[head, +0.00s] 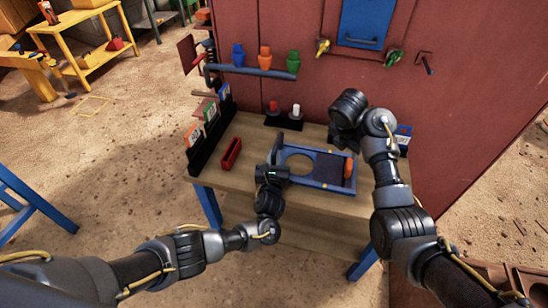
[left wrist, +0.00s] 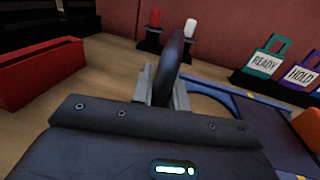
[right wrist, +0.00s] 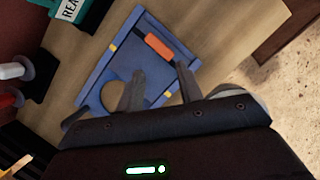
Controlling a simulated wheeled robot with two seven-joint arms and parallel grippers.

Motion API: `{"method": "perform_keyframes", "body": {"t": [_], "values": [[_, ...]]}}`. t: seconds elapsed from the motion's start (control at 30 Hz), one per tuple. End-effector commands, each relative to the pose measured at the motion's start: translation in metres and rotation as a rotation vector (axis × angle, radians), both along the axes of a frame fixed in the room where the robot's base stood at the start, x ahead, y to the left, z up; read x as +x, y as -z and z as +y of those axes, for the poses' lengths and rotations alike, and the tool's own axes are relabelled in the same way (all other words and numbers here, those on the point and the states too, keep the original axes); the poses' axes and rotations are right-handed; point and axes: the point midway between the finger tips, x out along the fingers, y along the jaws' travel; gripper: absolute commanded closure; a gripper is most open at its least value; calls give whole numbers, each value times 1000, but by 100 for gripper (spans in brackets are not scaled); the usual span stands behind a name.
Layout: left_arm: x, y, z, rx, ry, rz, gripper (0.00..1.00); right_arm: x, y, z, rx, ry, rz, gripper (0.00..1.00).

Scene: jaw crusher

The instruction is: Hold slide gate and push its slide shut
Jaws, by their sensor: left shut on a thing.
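The slide gate is a blue frame (head: 322,186) lying on the table with a round hole (head: 300,161) showing open at its left part. Its dark slide plate (head: 328,169) sits at the right, with an orange handle (head: 349,168) at the right end. The orange handle also shows in the right wrist view (right wrist: 158,46). My left gripper (left wrist: 163,90) is shut on the gate's dark upright grip (left wrist: 172,60) at the left end. My right gripper (right wrist: 160,78) is open and empty above the gate, its fingers hidden in the head view.
A red tray (head: 231,153) lies left of the gate on the wooden table (head: 245,200). Red and white knobs on dark bases (head: 284,117) stand behind it. Tag racks stand at the table's left (head: 207,135) and right back. A red wall panel (head: 250,35) rises behind.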

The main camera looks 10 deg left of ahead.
Motion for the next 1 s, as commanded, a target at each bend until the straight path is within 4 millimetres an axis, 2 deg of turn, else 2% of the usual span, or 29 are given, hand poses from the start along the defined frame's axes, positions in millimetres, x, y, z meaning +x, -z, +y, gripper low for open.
{"method": "perform_keyframes", "body": {"t": [0.67,0.87,1.0], "values": [[-1,1,-1,0,2,1,100,1,0,0,0,-4,-6,60],[-1,1,-1,0,2,2,100,10,3,5,2,-44,-77,60],[-1,1,-1,0,2,2,100,18,8,14,-4,-121,-187,60]]}}
